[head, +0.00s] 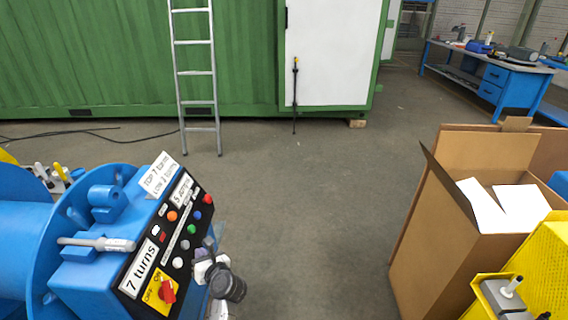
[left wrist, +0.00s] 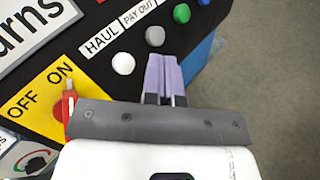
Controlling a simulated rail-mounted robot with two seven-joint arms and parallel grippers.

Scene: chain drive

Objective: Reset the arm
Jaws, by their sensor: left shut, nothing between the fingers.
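The blue machine (head: 75,278) at the lower left carries a black control panel (head: 150,238) with coloured buttons, labels and a yellow OFF/ON plate with a red switch (head: 167,291). My left gripper (head: 207,246) is at the panel's right edge, shut and empty. In the left wrist view its lavender fingers (left wrist: 165,75) are together, over the panel beside a white button (left wrist: 122,63) and close to a grey button (left wrist: 155,36). I cannot tell whether the fingertips touch the panel. My right gripper is not in view.
An open cardboard box (head: 430,225) with white sheets stands at the right, beside a yellow case (head: 540,265). A ladder (head: 195,75) leans on the green container (head: 90,60). A blue workbench (head: 485,75) is at the far right. The middle floor is clear.

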